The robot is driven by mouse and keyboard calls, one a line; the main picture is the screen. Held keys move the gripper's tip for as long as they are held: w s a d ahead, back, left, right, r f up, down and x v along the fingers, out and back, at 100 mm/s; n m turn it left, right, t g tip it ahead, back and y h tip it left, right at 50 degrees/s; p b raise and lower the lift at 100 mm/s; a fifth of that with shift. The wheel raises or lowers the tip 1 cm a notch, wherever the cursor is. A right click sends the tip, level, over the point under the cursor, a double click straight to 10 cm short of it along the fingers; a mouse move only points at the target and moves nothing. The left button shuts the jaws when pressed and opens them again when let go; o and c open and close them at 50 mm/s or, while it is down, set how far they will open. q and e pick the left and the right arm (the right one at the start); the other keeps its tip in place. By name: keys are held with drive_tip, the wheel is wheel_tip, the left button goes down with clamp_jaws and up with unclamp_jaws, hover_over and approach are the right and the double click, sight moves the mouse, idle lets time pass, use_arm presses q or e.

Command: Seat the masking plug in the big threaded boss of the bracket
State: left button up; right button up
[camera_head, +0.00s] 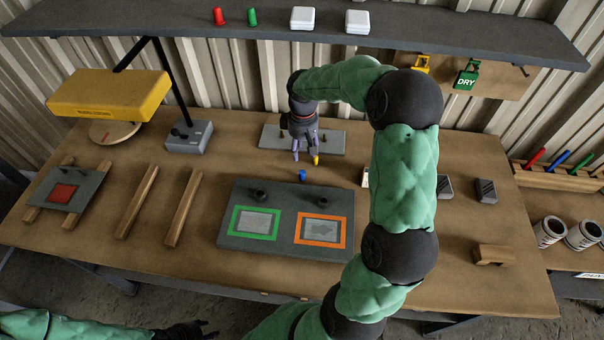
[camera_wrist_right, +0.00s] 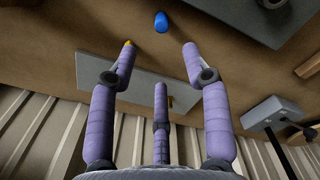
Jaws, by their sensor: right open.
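A small blue cylinder (camera_head: 302,175), which looks like the masking plug, stands on the table between two grey plates. It also shows near the top of the right wrist view (camera_wrist_right: 161,22). My right gripper (camera_head: 305,160) is open and empty just behind it, its fingers spread; the cylinder lies beyond the fingertips (camera_wrist_right: 159,44). My left gripper (camera_head: 190,331) is low at the front edge, dark and too unclear to read.
A dark plate (camera_head: 228,241) with green and orange frames and two dark knobs lies in front. A yellow lamp (camera_head: 110,95) stands left, near wooden rails (camera_head: 183,208). A shelf (camera_head: 120,18) above holds red and green plugs (camera_head: 219,16). My right arm hides the table's right-centre.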

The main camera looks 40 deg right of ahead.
drive_tip(key=n, duration=1.6)
hover_over(302, 172)
drive_tip(key=f, duration=0.6)
drive_tip(key=shift+s+d+f, duration=0.1)
drive_tip(key=shift+d+f, duration=0.1)
drive_tip(key=shift+d, duration=0.05)
drive_tip(key=shift+w+a+f+b, duration=0.1)
drive_tip(key=shift+f+b, duration=0.2)
drive_tip(key=shift+f, duration=1.05)
drive_tip(key=shift+w+a+f+b, duration=0.1)
drive_tip(key=shift+f+b, duration=0.15)
drive_tip(key=shift+f, duration=1.05)
drive_tip(key=shift+c, duration=0.3)
clamp_jaws()
drive_tip(key=shift+r, duration=0.15)
